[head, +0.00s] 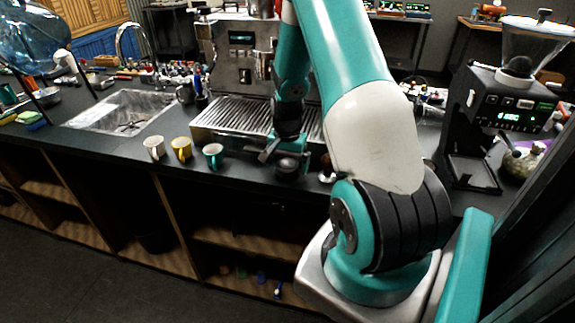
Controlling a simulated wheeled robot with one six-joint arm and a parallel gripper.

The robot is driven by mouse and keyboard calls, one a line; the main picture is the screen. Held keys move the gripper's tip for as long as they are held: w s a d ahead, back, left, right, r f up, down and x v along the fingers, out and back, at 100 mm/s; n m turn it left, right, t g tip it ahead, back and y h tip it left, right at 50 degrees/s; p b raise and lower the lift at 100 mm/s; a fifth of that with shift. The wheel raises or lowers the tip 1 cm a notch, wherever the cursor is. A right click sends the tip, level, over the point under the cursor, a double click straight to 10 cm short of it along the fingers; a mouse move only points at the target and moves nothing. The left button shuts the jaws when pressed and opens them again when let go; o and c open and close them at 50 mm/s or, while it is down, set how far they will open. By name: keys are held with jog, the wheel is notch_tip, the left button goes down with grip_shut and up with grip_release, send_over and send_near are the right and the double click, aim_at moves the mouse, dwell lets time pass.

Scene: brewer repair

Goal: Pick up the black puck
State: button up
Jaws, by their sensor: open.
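A small dark round thing (287,167), which looks like the black puck, sits on the dark counter near its front edge, in front of the espresso machine. My gripper (284,158) points down right at it with its fingers spread. The fingers seem to be on either side of the puck or just above it; I cannot tell whether they touch it. The gripper hides part of the puck's top and back.
A white cup (154,147), a yellow cup (181,148) and a teal cup (213,154) stand left of my gripper. The espresso machine (246,62) is behind, the grinder (500,112) at right, the sink (108,106) at left. Open shelves (250,240) lie below the counter.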

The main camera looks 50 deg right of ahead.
jog(key=shift+f, duration=0.8)
jog(key=c, duration=1.3)
jog(key=shift+o, duration=0.2)
